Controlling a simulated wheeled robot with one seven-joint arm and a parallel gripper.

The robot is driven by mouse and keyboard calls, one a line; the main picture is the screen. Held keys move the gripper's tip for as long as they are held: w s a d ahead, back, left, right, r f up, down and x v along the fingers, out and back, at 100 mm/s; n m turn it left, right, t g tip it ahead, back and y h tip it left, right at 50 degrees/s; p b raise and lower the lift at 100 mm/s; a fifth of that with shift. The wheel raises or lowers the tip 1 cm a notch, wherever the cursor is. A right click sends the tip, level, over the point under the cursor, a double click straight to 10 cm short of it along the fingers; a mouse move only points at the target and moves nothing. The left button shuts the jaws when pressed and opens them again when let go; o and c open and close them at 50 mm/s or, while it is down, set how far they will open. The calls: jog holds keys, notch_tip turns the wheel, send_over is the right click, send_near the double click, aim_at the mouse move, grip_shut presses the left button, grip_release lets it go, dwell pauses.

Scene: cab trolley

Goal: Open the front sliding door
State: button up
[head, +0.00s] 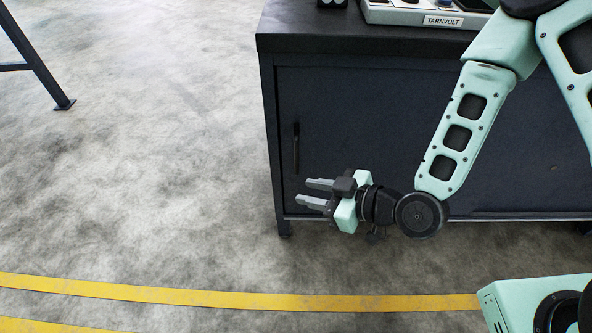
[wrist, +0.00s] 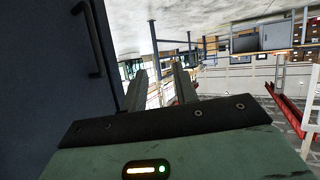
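The dark front sliding door (head: 345,120) is the flat panel on the front of a black cabinet. A black vertical bar handle (head: 296,148) sits near its left edge. The door appears shut. The handle also shows at the upper left of the wrist view (wrist: 86,38), on the dark door panel (wrist: 45,90). My gripper (head: 312,192) is in front of the door, low and just below the handle in the head view, pointing left. Its two fingers are apart with nothing between them. In the wrist view the fingers (wrist: 160,92) point past the door, with the handle off to their left.
The cabinet top (head: 310,22) carries a white device labelled TARNVOLT (head: 420,14). Open concrete floor (head: 130,170) lies to the left, with yellow floor lines (head: 230,298) in front. A dark metal stand leg (head: 45,75) is at the upper left.

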jog(key=w+d+f+m+t+h+b, duration=0.2)
jog(key=d+f+m+t+b, duration=0.35)
jog(key=t, duration=0.25)
jog(key=b, duration=0.9)
send_near(298, 155)
jog(key=shift+m, duration=0.45)
jog(key=b+x, duration=0.1)
jog(key=x, duration=0.9)
jog(key=shift+w+a+r, duration=0.1)
jog(key=shift+w+a, duration=0.1)
jog(key=shift+w, duration=0.1)
grip_shut()
